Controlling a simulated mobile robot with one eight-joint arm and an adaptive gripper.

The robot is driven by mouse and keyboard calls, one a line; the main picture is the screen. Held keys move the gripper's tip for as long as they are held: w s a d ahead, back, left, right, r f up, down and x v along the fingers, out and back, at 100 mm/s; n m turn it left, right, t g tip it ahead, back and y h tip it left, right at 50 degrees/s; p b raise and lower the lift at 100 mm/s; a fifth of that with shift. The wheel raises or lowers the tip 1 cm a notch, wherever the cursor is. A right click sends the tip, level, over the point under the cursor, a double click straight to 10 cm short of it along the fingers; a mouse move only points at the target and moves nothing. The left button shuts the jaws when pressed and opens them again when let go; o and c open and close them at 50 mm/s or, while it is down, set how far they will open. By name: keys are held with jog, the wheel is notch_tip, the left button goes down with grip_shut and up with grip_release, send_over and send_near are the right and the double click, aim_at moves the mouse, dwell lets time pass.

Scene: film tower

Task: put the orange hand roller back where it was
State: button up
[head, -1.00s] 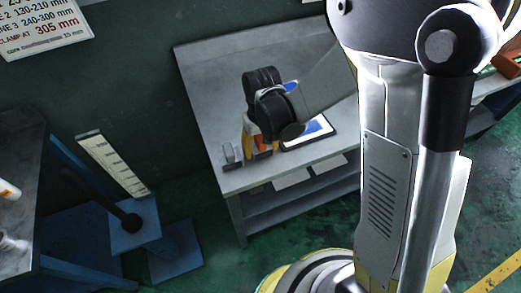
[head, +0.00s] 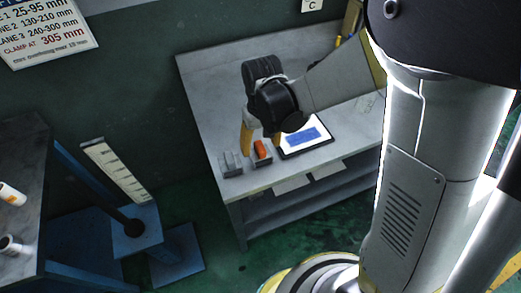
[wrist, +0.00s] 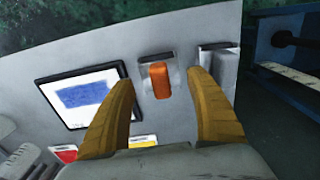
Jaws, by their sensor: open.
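The orange hand roller (head: 262,148) sits in a small grey holder (head: 263,161) near the front edge of the grey table. In the wrist view the roller (wrist: 160,80) stands out against the holder's dark edge and lies between the two yellow fingers. My gripper (wrist: 161,80) is open, with a clear gap between each finger and the roller. In the head view my gripper (head: 262,138) is over the holder, and its far finger is mostly hidden.
A second grey holder (head: 231,164) stands just left of the roller. A black-framed panel with a blue patch (head: 306,137) lies to its right. The back left of the table (head: 215,80) is clear. A blue stand (head: 135,232) is on the floor to the left.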

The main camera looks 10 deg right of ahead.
aim_at(263, 147)
notch_tip(263, 147, up, 6)
jog(key=shift+r+p, duration=0.1)
jog(key=shift+p, duration=0.7)
jog(key=shift+d+r, duration=0.25)
jog(key=shift+r, duration=0.15)
jog(key=s+d+r+m+t, duration=0.3)
jog(key=s+d+r+t, duration=0.4)
jog(key=s+d+r, duration=0.3)
notch_tip(263, 147, up, 2)
jog(key=d, duration=0.2)
jog(key=shift+s+d+r, duration=0.15)
jog(key=shift+s+d, duration=0.1)
jog(key=shift+d, duration=0.15)
jog(key=shift+f+b, duration=0.9)
